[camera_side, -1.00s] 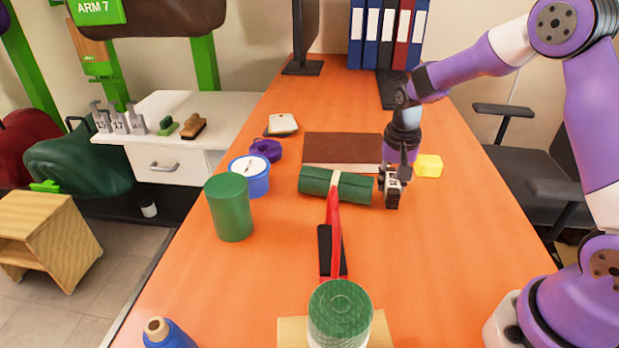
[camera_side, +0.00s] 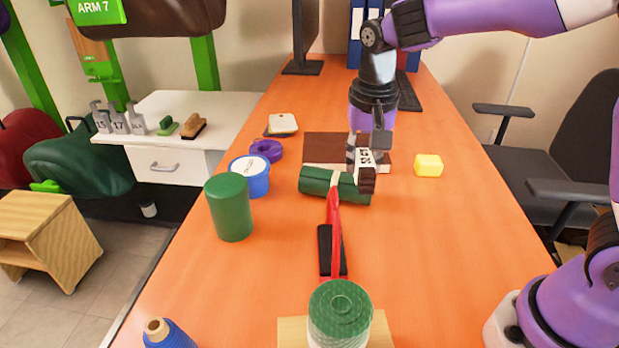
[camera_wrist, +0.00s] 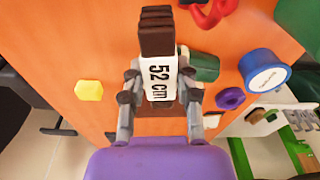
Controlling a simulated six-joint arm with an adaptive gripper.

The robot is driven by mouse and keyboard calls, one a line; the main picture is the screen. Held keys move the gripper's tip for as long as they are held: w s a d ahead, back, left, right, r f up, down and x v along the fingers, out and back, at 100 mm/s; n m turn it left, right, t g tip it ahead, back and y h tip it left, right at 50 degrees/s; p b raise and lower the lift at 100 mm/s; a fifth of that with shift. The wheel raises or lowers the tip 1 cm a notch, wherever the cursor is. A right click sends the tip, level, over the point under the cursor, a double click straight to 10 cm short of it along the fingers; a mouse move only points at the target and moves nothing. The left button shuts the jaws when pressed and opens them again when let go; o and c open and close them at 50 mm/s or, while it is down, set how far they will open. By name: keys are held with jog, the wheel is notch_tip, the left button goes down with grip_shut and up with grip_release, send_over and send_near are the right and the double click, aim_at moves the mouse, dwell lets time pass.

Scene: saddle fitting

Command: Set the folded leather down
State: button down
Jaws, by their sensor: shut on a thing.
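The folded leather (camera_wrist: 157,32) is a dark brown bundle with a white band reading "52 cm". My gripper (camera_wrist: 159,80) is shut on it, one finger on each side of the band. In the side view my gripper (camera_side: 366,150) points down and holds the folded leather (camera_side: 367,181) in front of the brown mat (camera_side: 322,146), at the right end of the green roll (camera_side: 318,185). It overlaps the roll in this view. I cannot tell whether the leather touches the roll or the table.
A red-handled tool (camera_side: 333,240) lies in front of the roll. A yellow block (camera_side: 429,165) is to the right. A green cylinder (camera_side: 229,207), blue tub (camera_side: 250,177) and purple ring (camera_side: 266,150) stand left. The orange table (camera_side: 440,250) is clear at front right.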

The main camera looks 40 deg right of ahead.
jog(key=w+a+r+n, duration=0.3)
jog(key=w+a+n, duration=0.2)
jog(key=n+y, duration=0.2)
jog(key=n, duration=0.9)
send_over(210, 282)
notch_tip(210, 282, down, 6)
jog(key=f, duration=0.1)
jog(key=shift+n, duration=0.3)
jog(key=f, duration=0.7)
jog(key=shift+s+d, duration=0.15)
jog(key=shift+s, duration=0.1)
jog(key=shift+f, duration=0.35)
jog(key=shift+f, duration=0.1)
jog(key=c, duration=0.6)
grip_release()
